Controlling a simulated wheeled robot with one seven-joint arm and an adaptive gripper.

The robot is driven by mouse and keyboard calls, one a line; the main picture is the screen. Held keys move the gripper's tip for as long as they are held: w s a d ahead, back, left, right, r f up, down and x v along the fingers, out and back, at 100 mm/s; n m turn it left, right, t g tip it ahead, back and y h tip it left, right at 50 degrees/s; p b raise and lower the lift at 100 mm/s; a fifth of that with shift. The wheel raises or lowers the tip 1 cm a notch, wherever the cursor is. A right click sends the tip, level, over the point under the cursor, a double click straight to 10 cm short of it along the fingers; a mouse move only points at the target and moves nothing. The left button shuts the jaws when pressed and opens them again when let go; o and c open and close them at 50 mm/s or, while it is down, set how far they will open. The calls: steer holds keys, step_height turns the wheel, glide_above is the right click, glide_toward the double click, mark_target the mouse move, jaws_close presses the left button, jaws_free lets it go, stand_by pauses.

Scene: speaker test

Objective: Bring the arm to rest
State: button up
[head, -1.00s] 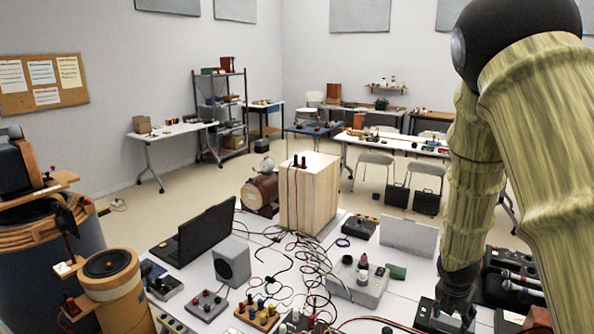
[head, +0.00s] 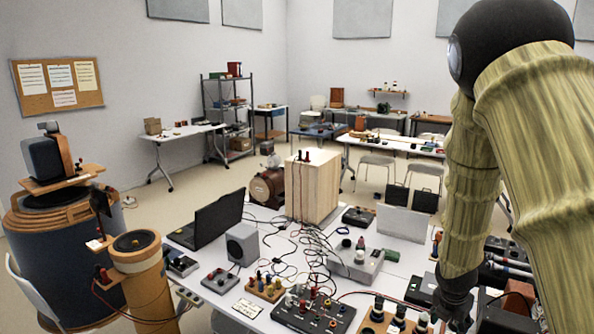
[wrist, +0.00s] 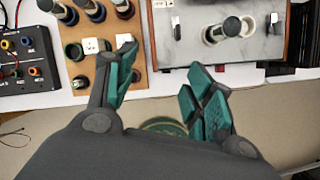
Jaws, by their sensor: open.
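My arm comes down the right side of the head view, and my dark gripper (head: 455,308) hangs low at the right part of the white table (head: 225,290). In the wrist view my gripper (wrist: 163,85) is open, its teal-padded fingers apart with nothing between them. The fingers are at the table's near edge, just short of a wooden block (wrist: 103,68) with several round terminals and a grey-topped box (wrist: 210,50) with knobs. Whether a finger touches either one cannot be told.
A black panel (head: 290,312) with coloured terminals stands left of my gripper. A tall wooden box (head: 312,190), an open laptop (head: 210,222) and loose cables crowd the table. A cylindrical speaker (head: 140,270) stands at left. Floor (wrist: 60,135) shows below the table edge.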

steer(key=s+a+f+m+g+y+b, duration=0.15)
steer(key=s+a+f+m, duration=0.45)
steer(key=f, duration=0.6)
steer(key=s+a+f+m+y+b, duration=0.1)
steer(key=s+a+f+m+b, duration=0.2)
steer(key=s+f+m, duration=0.55)
steer(key=s+a+f+m+b, duration=0.2)
steer(key=s+a+f+m, duration=0.2)
steer(key=s+f, duration=0.4)
steer(key=s+a+f+m+g+b, duration=0.1)
steer(key=s+a+f+m+b, duration=0.2)
steer(key=s+f+m, duration=0.4)
steer(key=s+a+f, duration=0.1)
steer(key=s+f, duration=0.1)
steer(key=s, duration=0.4)
steer(key=shift+s+f, duration=0.25)
steer(key=shift+s, duration=0.1)
steer(key=shift+d+m+y, duration=0.1)
steer(key=shift+m+y, duration=0.15)
